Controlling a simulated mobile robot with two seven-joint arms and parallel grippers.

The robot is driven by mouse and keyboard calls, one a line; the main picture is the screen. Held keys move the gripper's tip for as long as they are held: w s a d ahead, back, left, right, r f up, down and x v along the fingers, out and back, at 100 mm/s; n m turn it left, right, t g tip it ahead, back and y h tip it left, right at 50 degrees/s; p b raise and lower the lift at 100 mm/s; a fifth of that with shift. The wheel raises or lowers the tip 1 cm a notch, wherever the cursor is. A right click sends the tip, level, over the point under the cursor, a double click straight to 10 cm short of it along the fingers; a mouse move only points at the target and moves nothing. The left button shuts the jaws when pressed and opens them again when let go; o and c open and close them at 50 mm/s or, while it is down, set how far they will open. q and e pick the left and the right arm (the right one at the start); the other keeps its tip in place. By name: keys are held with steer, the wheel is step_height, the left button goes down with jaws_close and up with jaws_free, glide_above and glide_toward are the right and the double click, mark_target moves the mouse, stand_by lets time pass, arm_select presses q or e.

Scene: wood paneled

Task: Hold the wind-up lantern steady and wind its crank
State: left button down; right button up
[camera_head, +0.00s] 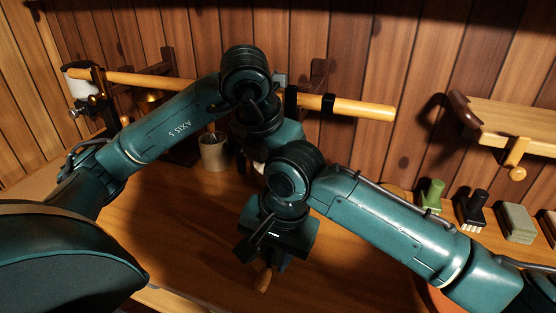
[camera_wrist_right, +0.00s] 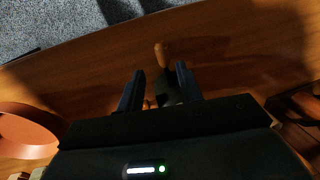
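My right gripper (camera_head: 268,268) points down at the middle of the bench in the head view. In the right wrist view its two dark fingers (camera_wrist_right: 159,72) stand apart. A small wooden knob (camera_wrist_right: 160,52) on a dark piece shows between and beyond them, perhaps the lantern's crank; I see no clear grip on it. A wooden end (camera_head: 262,281) also shows below the gripper in the head view. The lantern's body cannot be made out; my arms cover that area. My left arm comes in from the left and bends down behind the right wrist, its fingers hidden.
A pale cup (camera_head: 213,151) stands behind my left arm. A wooden rail (camera_head: 350,107) runs along the back. At the right are a green item (camera_head: 432,191), a black item (camera_head: 470,206), a stacked khaki block (camera_head: 517,222) and a wall shelf (camera_head: 505,118). An orange round thing (camera_wrist_right: 28,132) lies nearby.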

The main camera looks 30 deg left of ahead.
mark_target(260, 287)
steer(key=f, duration=0.3)
steer(key=a+f, duration=0.1)
steer(key=f, duration=0.3)
steer(key=a+f, duration=0.1)
steer(key=f, duration=0.3)
steer(key=shift+s+a+f, duration=0.1)
steer(key=shift+s+f, duration=0.15)
steer(key=shift+c, duration=0.4)
steer(key=c, duration=0.6)
steer(key=o, duration=0.7)
steer(key=r, duration=0.4)
steer(key=d+r, duration=0.1)
steer(key=r, duration=0.3)
steer(key=d+r, duration=0.1)
steer(key=r, duration=0.2)
steer(key=shift+w+d+r, duration=0.15)
steer(key=shift+w+r, duration=0.15)
steer(key=shift+r, duration=0.1)
steer(key=shift+c, duration=0.8)
